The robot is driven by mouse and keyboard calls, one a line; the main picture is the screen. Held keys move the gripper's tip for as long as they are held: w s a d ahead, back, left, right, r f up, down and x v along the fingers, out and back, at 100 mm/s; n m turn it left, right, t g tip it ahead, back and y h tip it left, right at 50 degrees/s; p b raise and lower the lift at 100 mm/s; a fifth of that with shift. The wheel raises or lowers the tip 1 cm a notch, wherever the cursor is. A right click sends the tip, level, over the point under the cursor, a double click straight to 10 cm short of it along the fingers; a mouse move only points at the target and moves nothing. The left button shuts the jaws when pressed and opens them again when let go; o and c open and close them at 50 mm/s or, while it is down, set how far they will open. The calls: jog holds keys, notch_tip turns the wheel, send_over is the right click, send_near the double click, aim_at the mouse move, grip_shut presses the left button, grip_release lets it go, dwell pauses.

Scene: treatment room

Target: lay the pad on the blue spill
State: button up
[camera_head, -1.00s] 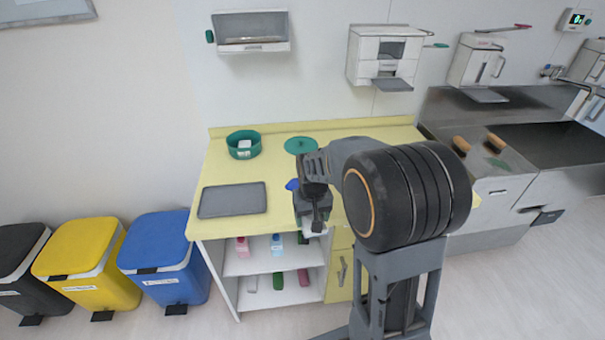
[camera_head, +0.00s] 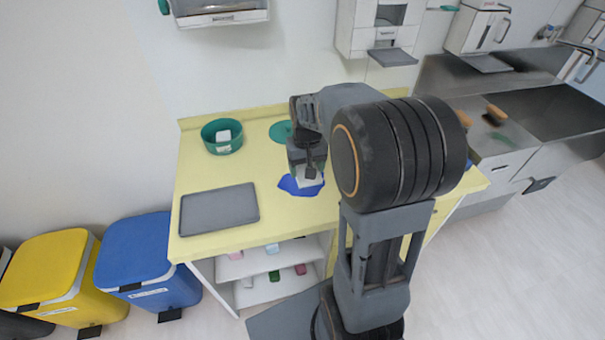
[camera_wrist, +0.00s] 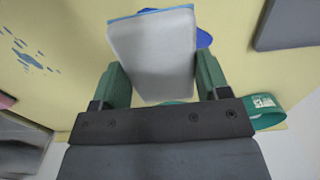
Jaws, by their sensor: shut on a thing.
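My gripper (camera_head: 308,172) is shut on a pad, with its green fingers on either side of it in the wrist view (camera_wrist: 160,78). The pad (camera_wrist: 152,45) is a pale grey-white slab with a blue edge. In the head view it shows as a small pale piece (camera_head: 309,181) below the jaws. The blue spill (camera_head: 291,187) lies on the yellow counter, with the pad in front of part of it. In the wrist view a blue part (camera_wrist: 204,39) shows beside and behind the pad. I cannot tell the pad's height above the counter.
A grey tray (camera_head: 219,207) lies left of the spill. A green bowl (camera_head: 222,145) holding a white item stands behind it. A flat green patch (camera_head: 280,131) lies behind the gripper. Blue specks (camera_wrist: 30,57) mark the counter in the wrist view. Wall dispensers (camera_head: 375,30) hang behind.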

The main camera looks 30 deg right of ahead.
aim_at(303, 169)
jog(key=w+f, duration=0.2)
jog(key=w+d+f, duration=0.1)
jog(key=w+f, duration=0.1)
jog(key=f, duration=0.1)
jog(key=shift+f, duration=1.75)
jog(key=shift+f, duration=0.1)
jog(key=shift+d+f, duration=0.1)
jog(key=shift+f, duration=0.05)
jog(key=o, duration=0.9)
